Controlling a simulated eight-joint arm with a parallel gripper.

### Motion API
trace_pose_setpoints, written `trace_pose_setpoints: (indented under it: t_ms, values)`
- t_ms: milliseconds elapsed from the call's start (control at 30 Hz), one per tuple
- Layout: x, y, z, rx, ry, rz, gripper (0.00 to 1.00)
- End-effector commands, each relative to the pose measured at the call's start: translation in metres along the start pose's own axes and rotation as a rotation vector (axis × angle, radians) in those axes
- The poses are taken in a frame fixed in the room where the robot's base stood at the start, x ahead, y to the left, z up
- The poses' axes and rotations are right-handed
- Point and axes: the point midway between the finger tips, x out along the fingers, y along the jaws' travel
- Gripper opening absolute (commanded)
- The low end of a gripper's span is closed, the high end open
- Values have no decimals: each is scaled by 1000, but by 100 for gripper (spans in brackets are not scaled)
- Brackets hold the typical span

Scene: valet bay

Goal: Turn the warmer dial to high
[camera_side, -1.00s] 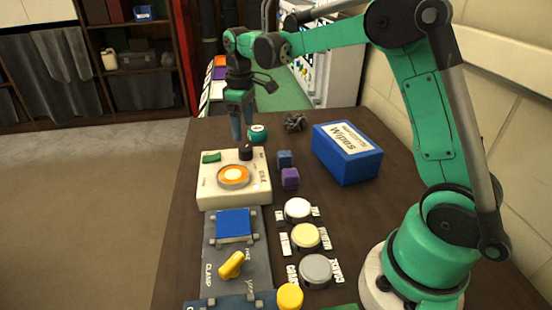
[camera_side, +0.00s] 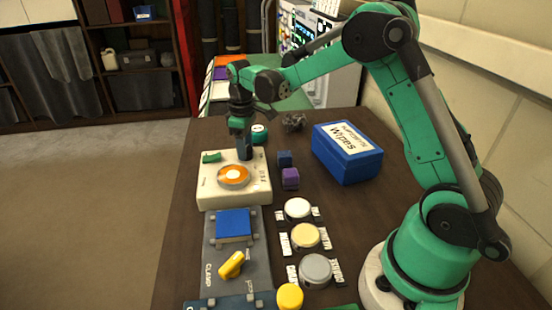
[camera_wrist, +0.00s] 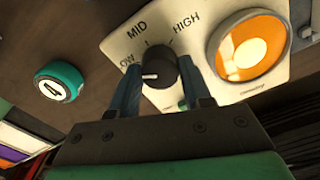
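The warmer is a cream box (camera_side: 208,190) with an orange and white round plate (camera_side: 234,176) and a green switch (camera_side: 211,157). In the wrist view, its black dial (camera_wrist: 158,67) has a white mark pointing left, towards the low label. The MID and HIGH labels (camera_wrist: 186,25) are printed around it. My gripper (camera_wrist: 160,66) points at the dial, its two blue fingers spread on either side of the knob. I cannot tell whether they touch it.
A clamp panel (camera_side: 215,253) with a yellow handle is in front.

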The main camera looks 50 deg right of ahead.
Motion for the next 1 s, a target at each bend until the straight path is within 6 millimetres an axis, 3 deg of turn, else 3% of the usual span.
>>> trace_pose_setpoints:
  t_ms: [467, 1000]
  values:
    - [0, 0, 0, 72, 0, 0, 0]
    - [0, 0, 0, 526, 0, 0, 0]
